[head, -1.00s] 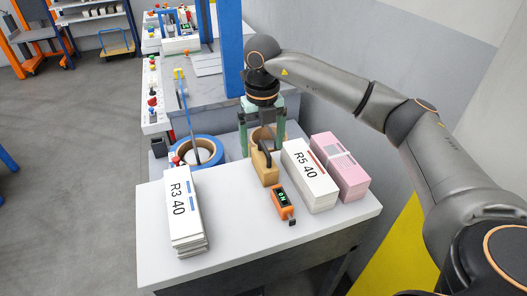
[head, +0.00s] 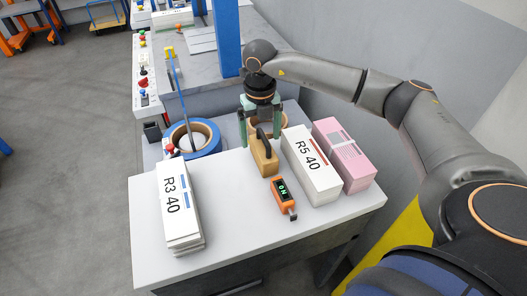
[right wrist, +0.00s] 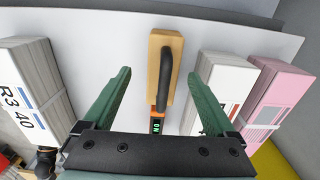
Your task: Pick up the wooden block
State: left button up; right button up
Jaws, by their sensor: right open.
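The wooden block (head: 262,165) stands on the white table with a black arched handle on top. It shows in the right wrist view (right wrist: 156,60), with the handle pointing toward the camera. My right gripper (head: 260,140) is open, with green fingers, at the block's far side in the head view. In the right wrist view my right gripper's (right wrist: 158,74) fingers stand on either side of the block and handle, with clear gaps, and nothing is held. My left gripper is not in view.
An orange device (head: 283,197) reading "ON" lies just in front of the block. A white R5 40 stack (head: 312,170) and a pink stack (head: 345,158) stand close on the right. An R3 40 stack (head: 178,205) is left. A blue tape roll (head: 193,138) lies behind. The table (head: 235,230) is clear at front.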

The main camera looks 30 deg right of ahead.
aim_at(264, 148)
jog(key=f, duration=0.2)
jog(key=s+f+p, duration=0.1)
jog(key=f, duration=0.1)
jog(key=shift+d+f, duration=0.15)
jog(key=shift+f, duration=0.5)
jog(key=shift+r, duration=0.1)
grip_shut()
